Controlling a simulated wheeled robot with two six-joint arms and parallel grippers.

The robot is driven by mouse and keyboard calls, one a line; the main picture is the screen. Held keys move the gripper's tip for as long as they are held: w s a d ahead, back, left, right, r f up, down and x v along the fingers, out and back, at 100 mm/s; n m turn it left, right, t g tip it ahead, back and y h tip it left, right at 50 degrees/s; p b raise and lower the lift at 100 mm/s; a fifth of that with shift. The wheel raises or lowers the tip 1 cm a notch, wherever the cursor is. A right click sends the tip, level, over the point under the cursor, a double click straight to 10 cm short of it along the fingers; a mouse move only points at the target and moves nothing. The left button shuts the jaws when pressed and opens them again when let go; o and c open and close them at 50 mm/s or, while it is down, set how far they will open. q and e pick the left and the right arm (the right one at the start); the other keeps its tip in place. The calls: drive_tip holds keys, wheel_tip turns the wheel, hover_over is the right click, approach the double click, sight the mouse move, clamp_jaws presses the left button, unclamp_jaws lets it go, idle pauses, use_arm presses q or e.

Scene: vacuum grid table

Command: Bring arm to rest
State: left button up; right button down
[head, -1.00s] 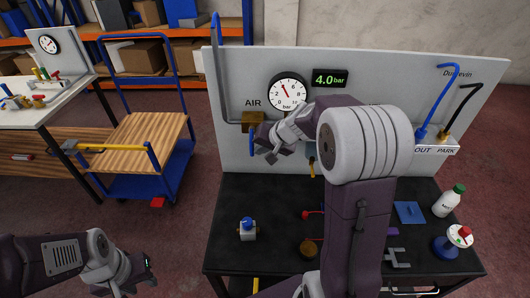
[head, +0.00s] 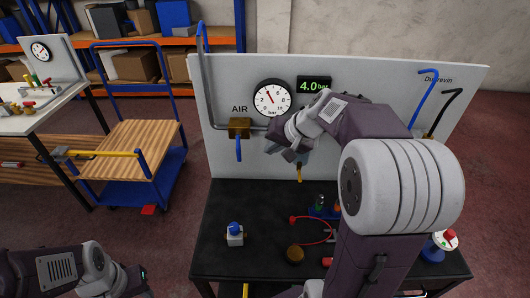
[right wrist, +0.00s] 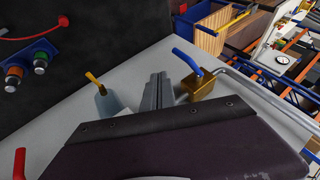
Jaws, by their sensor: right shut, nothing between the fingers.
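My right gripper (head: 290,152) hangs in front of the white panel (head: 400,80), right of the brass air valve (head: 240,128) and apart from it. Its fingers are shut and empty; they also show in the right wrist view (right wrist: 158,90). The valve's blue lever (head: 238,148) points down. My right arm crosses the right half of the table and hides part of it. My left gripper (head: 140,278) is low at the left, off the table; its jaw opening is not clear.
The black table (head: 265,210) carries a blue-capped block (head: 235,235), a brass disc (head: 295,255) and a red hose (head: 325,232). A yellow lever (head: 299,172) sits low on the panel. A gauge (head: 272,98) and 4.0 bar display (head: 313,86) are above. A cart (head: 130,150) stands left.

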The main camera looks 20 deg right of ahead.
drive_tip(key=s+a+f+n+g+y, duration=0.1)
drive_tip(key=s+a+f+n, duration=0.1)
drive_tip(key=s+a+f, duration=0.15)
drive_tip(key=s+a+f+n+g, duration=0.1)
drive_tip(key=s+a+f+g, duration=0.1)
drive_tip(key=a, duration=0.3)
drive_tip(key=s+d+f+n+g+h, duration=0.1)
drive_tip(key=s+f+n+g+h, duration=0.2)
drive_tip(key=s+f, duration=0.9)
drive_tip(key=shift+s+d, duration=0.3)
drive_tip(key=shift+s, duration=0.05)
drive_tip(key=shift+f, duration=0.1)
